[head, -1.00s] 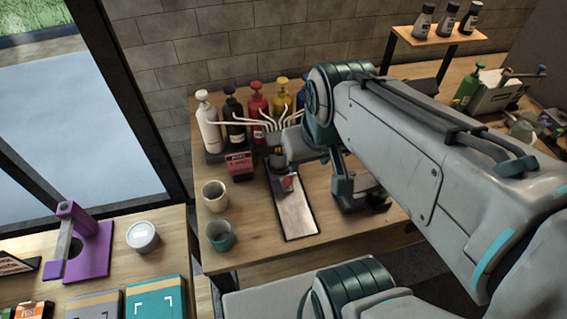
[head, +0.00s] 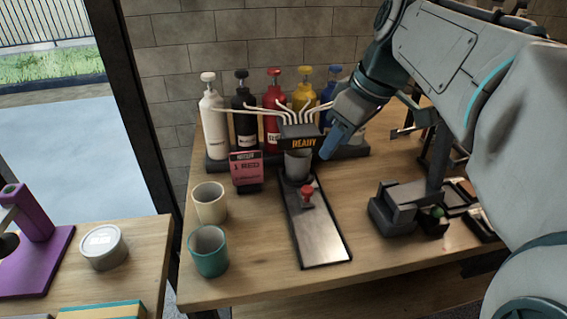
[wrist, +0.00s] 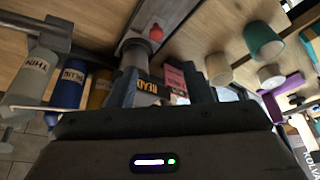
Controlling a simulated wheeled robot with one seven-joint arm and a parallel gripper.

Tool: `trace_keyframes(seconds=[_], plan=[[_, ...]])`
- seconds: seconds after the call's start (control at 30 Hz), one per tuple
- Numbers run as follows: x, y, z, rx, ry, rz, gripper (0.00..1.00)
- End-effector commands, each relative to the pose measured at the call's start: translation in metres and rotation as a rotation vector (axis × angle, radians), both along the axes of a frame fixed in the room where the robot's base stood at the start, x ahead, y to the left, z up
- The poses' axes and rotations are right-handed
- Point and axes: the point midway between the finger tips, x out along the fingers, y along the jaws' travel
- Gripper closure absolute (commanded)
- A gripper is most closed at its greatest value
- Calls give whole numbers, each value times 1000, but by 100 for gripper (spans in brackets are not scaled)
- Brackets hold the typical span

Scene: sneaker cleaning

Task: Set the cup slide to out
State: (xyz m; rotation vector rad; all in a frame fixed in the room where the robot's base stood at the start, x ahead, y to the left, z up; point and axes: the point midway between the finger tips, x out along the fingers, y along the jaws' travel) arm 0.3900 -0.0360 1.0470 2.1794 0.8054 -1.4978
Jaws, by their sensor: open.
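The cup slide (head: 322,235) is a dark-edged track with a metal plate on the wooden table. Its red knob (head: 307,192) stands near the far end, and it also shows in the wrist view (wrist: 156,33). A grey cup (head: 298,165) sits at the slide's far end, under the dispenser head (head: 300,138) marked READY. My gripper (head: 335,140) is just right of the dispenser head, above and behind the knob, apart from the knob. In the wrist view its two blue-grey fingers (wrist: 172,92) are spread, with the READY display showing between them.
Pump bottles (head: 273,110) stand in a row behind the dispenser, with thin tubes reaching it. A pink card box (head: 246,170), a cream cup (head: 209,203) and a teal cup (head: 208,251) are left of the slide. A dark device (head: 395,210) stands to the right.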

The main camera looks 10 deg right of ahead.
Motion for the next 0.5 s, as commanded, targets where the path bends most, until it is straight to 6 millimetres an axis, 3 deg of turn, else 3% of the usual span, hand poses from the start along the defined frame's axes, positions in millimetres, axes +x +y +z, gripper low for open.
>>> trace_keyframes(seconds=[0.03, 0.37, 0.5], plan=[[3, -2, -13, 1, -7, 20, 54], [11, -4, -22, 4, -24, 89, 54], [16, 2, -43, 5, -23, 89, 54]])
